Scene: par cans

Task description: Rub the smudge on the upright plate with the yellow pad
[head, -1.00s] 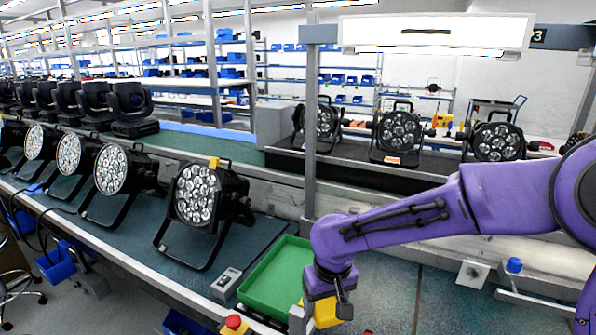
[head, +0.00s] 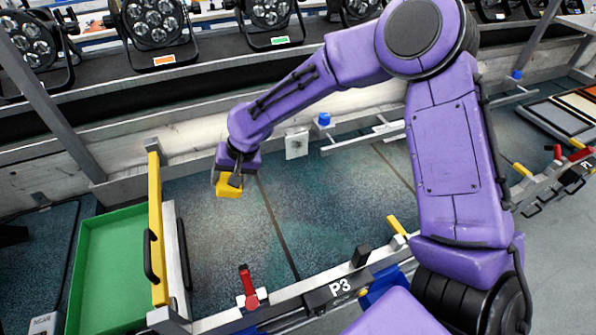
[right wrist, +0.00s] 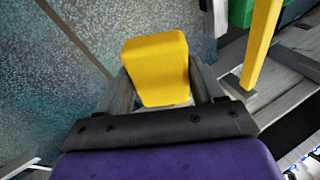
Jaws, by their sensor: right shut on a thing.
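My right gripper (head: 229,180) is shut on the yellow pad (head: 228,187), which hangs below it over the bench mat. In the right wrist view the yellow pad (right wrist: 157,68) sits between the two grey fingers of my right gripper (right wrist: 165,85). A small upright white plate (head: 297,143) stands at the back rail, to the right of the pad and apart from it. A dark mark (head: 297,142) shows near its middle; the picture is too small to tell its shape. My left gripper is not in view.
A green tray (head: 112,265) lies at left beside a yellow upright bar (head: 157,225) with a black handle. A blue knob (head: 323,119) is right of the plate. A red-handled clamp (head: 247,285) stands at the front edge. The bench mat (head: 320,215) is mostly clear.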

